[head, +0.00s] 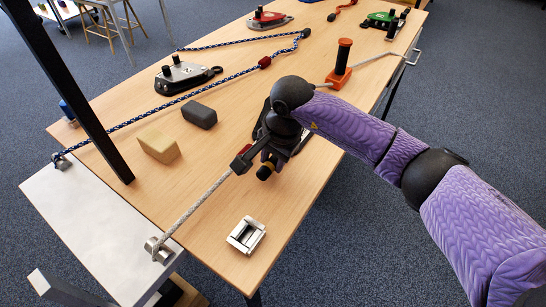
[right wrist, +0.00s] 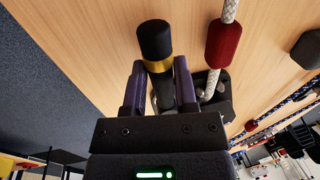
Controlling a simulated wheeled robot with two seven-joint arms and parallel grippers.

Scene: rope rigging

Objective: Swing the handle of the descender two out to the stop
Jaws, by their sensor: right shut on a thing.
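A dark descender (head: 301,141) lies on the table under my right gripper, which hides most of it; no number on it can be read. A pale rope (head: 198,203) runs from it to a metal fitting at the near table edge. Its handle has a black end and a yellow band (right wrist: 157,64); the black tip (head: 264,172) also shows in the head view. My right gripper (head: 271,152) has its two fingers on either side of the handle, just below the band, and is shut on it. My left gripper is in neither view.
A tan block (head: 158,146), a grey block (head: 199,114), an orange stand (head: 340,68) and a metal buckle (head: 246,235) are nearby. A black post rises at the left.

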